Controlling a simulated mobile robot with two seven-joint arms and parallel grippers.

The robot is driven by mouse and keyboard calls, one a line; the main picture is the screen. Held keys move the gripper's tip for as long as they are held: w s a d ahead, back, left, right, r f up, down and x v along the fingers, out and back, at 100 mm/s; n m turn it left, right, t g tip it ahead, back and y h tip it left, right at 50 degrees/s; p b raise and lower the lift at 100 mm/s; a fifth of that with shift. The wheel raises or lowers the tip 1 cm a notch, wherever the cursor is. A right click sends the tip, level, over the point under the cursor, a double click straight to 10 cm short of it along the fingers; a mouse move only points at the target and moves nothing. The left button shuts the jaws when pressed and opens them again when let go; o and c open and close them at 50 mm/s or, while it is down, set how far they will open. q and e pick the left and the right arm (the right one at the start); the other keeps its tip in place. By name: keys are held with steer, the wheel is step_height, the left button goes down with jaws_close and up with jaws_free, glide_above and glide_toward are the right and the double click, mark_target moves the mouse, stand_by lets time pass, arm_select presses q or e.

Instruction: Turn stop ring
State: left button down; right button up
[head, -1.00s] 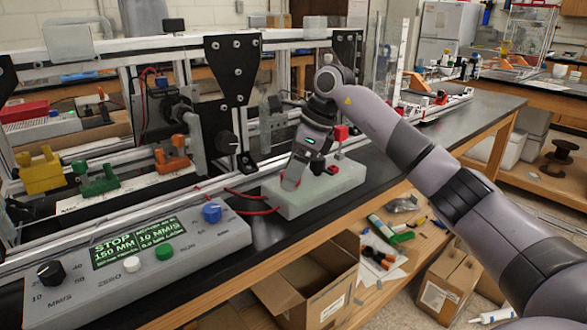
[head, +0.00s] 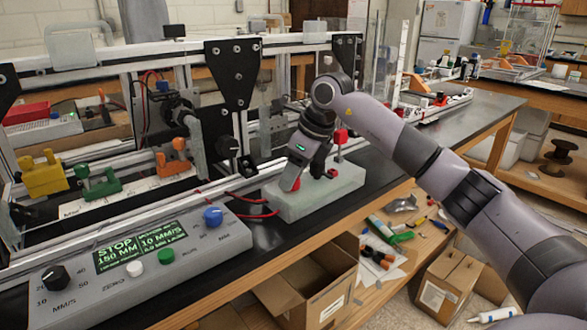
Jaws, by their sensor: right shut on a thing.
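My right gripper (head: 291,183) reaches down onto the left part of a pale grey box (head: 345,189) on the bench. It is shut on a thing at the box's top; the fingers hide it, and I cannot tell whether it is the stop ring. A red cap on a post (head: 341,136) and a small dark red part (head: 332,173) stand on the box, right of the gripper. My left gripper is not in view.
The console carries a blue knob (head: 212,217), a black knob (head: 55,278), a white button (head: 134,268) and a green button (head: 166,256). Red wires (head: 250,205) run to the box. The extrusion frame (head: 130,185) stands behind. An open cardboard box (head: 335,300) is below the bench edge.

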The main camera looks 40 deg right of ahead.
steer(key=m+h+p, duration=0.1)
steer(key=m, duration=0.2)
steer(key=shift+a+r+m+t, duration=0.1)
steer(key=shift+m+t, duration=0.2)
steer(key=shift+a+m+h, duration=0.1)
steer(key=shift+m+h, duration=0.7)
steer(key=shift+m, duration=0.8)
steer(key=o, duration=1.1)
steer(key=v, duration=0.7)
steer(key=shift+s, duration=0.1)
